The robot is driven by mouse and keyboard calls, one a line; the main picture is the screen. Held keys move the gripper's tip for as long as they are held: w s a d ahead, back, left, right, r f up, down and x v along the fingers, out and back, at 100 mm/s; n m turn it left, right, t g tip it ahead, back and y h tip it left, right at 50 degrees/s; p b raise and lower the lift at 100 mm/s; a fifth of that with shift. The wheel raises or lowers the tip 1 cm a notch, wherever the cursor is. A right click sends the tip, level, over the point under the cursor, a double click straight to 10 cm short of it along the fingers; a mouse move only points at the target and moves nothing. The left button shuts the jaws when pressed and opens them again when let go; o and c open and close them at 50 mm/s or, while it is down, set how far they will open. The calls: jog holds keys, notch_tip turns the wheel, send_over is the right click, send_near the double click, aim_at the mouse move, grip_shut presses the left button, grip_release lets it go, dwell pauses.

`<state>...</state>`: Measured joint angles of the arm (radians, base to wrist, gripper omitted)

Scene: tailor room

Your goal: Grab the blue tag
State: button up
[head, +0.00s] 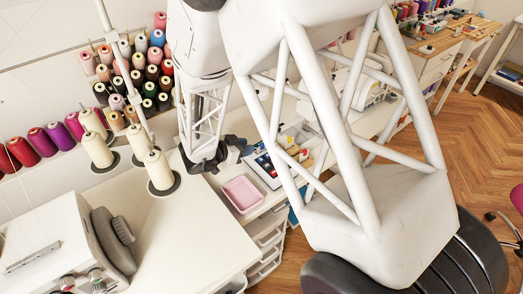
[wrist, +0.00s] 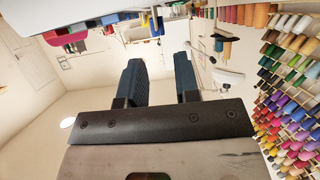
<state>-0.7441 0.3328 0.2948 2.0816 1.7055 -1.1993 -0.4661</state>
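I cannot make out the blue tag for certain in either view. In the head view, small blue pieces (head: 266,165) show in a shallow tray behind my arm, too small to name. My gripper shows in the wrist view (wrist: 157,78) with its two dark blue ridged fingers apart and nothing between them. In the head view my arm reaches down to the white table (head: 190,225), and its dark end is near the pink tray, partly hidden by the arm's own links.
A pink tray (head: 242,194) stands on the table near the shallow tray. Cream thread cones (head: 162,171) and a sewing machine (head: 75,245) are at the left. Racks of coloured spools (head: 150,70) line the wall.

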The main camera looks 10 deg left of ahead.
aim_at(261, 145)
jog(key=shift+x, duration=1.25)
jog(key=shift+d, duration=0.1)
jog(key=shift+x, duration=2.55)
jog(key=shift+c, duration=0.4)
grip_shut()
